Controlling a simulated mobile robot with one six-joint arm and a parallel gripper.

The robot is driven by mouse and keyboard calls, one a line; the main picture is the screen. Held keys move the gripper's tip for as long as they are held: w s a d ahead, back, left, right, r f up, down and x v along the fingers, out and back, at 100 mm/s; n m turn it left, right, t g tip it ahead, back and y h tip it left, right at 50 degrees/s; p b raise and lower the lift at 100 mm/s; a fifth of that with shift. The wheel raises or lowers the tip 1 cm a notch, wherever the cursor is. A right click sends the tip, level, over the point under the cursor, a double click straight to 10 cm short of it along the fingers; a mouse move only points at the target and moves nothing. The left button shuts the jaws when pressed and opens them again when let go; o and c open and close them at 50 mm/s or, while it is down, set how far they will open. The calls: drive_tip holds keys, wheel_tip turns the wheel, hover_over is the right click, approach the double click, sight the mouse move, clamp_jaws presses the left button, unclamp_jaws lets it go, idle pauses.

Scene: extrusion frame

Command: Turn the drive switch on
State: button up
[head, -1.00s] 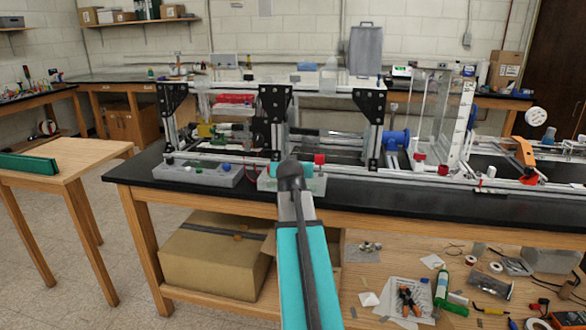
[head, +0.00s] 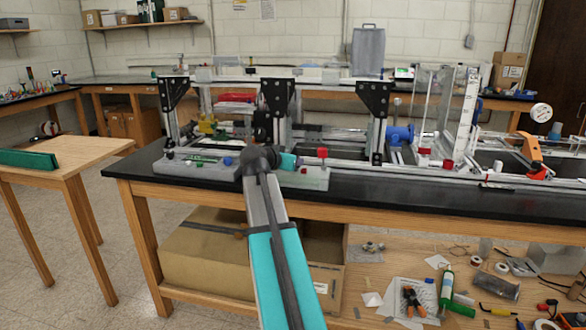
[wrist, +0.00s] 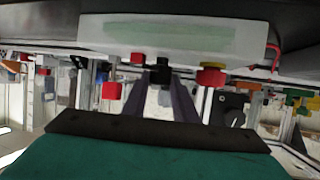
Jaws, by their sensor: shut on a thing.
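A pale control box (wrist: 170,38) shows upside down at the top of the wrist view. Along its edge are a red button (wrist: 137,58), a small black switch (wrist: 163,58) and a red button on a yellow collar (wrist: 211,75). My gripper (wrist: 162,74) has its two grey fingers close together at the black switch, shut on it. Which way the switch is set cannot be told. In the head view the box (head: 315,180) stands at the bench's front edge, partly behind my arm, and my fingertips are hidden.
A grey box with a blue knob (head: 228,161) stands left of the control box on the black bench (head: 440,198). A metal frame with black brackets (head: 277,97) rises close behind. A wooden table (head: 75,158) is at the left, with clear floor between.

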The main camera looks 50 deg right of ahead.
drive_tip(key=shift+w+f+m+g+h+b, duration=0.1)
drive_tip(key=shift+w+m+g+h+b, duration=0.05)
drive_tip(key=shift+m+g+b, duration=0.55)
drive_tip(key=shift+w+m+g+h+b, duration=0.15)
drive_tip(key=shift+m+g+b, duration=0.4)
drive_tip(key=shift+g, duration=0.25)
drive_tip(key=shift+m, duration=0.25)
drive_tip(key=shift+s+m+g, duration=0.1)
drive_tip(key=shift+m+g, duration=0.2)
drive_tip(key=shift+g, duration=0.3)
drive_tip(key=o, duration=1)
drive_tip(key=shift+o, duration=0.2)
drive_tip(key=shift+a, duration=0.15)
drive_tip(key=shift+a+r, duration=0.3)
drive_tip(key=shift+a, duration=0.2)
drive_tip(key=v, duration=1.2)
drive_tip(key=shift+a+r, duration=0.15)
drive_tip(key=shift+a, duration=0.1)
